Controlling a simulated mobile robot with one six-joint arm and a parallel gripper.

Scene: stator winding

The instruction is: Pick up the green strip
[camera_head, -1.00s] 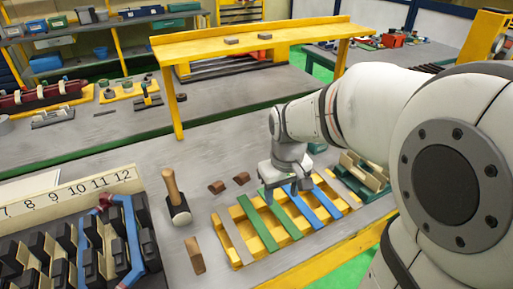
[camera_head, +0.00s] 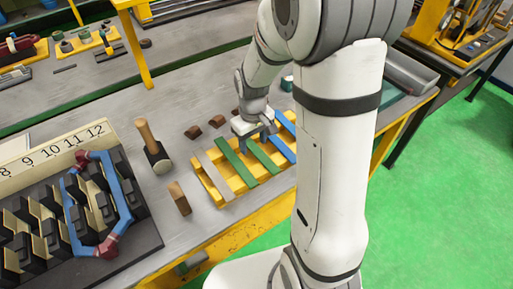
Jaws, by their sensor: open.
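Two green strips lie side by side on a yellow slatted rack (camera_head: 223,194) at the bench's front edge. The left green strip (camera_head: 236,161) shows along most of its length. The right green strip (camera_head: 263,158) has its far end hidden by my gripper. My gripper (camera_head: 257,141) is open, with its fingers pointing down over the far part of the two green strips. Nothing shows between the fingers. I cannot tell how high they are above the strips.
A grey strip (camera_head: 214,170) lies left of the green ones and a blue strip (camera_head: 283,147) right. A mallet (camera_head: 152,150), a wooden block (camera_head: 180,198) and small brown pieces (camera_head: 193,132) are nearby. The stator fixture (camera_head: 100,215) fills the lower left.

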